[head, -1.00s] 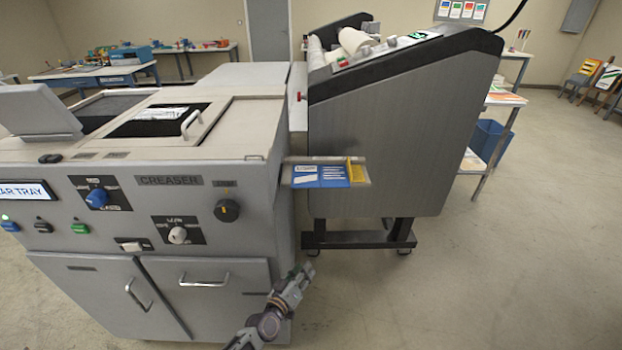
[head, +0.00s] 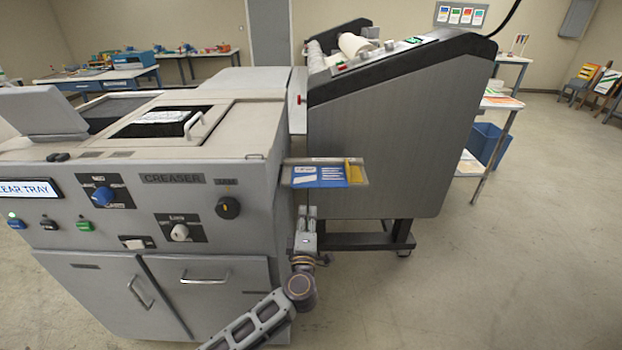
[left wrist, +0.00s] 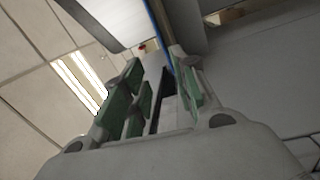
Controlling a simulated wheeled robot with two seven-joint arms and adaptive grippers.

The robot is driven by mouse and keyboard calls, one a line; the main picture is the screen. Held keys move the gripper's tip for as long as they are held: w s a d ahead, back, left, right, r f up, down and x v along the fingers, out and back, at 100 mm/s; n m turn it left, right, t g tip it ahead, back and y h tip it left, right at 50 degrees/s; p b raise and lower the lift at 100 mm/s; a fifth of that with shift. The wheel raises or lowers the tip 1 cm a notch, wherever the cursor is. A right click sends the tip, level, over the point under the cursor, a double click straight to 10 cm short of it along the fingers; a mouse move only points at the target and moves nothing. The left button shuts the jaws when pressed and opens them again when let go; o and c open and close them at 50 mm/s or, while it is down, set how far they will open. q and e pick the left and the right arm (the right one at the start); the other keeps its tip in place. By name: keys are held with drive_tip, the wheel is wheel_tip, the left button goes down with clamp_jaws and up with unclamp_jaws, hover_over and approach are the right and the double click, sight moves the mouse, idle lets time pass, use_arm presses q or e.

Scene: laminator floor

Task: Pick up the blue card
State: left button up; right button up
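The blue card (head: 331,176), with white print, lies in the small output tray (head: 364,181) on the creaser's right side. Its left part has a white panel. My left gripper (head: 305,212) is just below the tray, pointing up. In the left wrist view the left gripper (left wrist: 155,88) is open, its green-padded fingers apart with nothing clearly held between them. A thin blue edge (left wrist: 158,32) shows beyond the fingertips; I cannot tell for sure that it is the card. My right gripper is not in view.
The grey creaser (head: 255,190) stands at left, its display (head: 32,189) reading "CLEAR TRAY". A large dark-edged machine (head: 400,140) stands right behind the tray. A yellow piece (head: 354,173) sits at the tray's right end.

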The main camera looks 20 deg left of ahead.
use_arm(q)
drive_tip(key=shift+s+d+r+n+g+y, duration=0.3)
drive_tip(key=shift+s+d+n+g, duration=0.15)
drive_tip(key=shift+n+g, duration=0.35)
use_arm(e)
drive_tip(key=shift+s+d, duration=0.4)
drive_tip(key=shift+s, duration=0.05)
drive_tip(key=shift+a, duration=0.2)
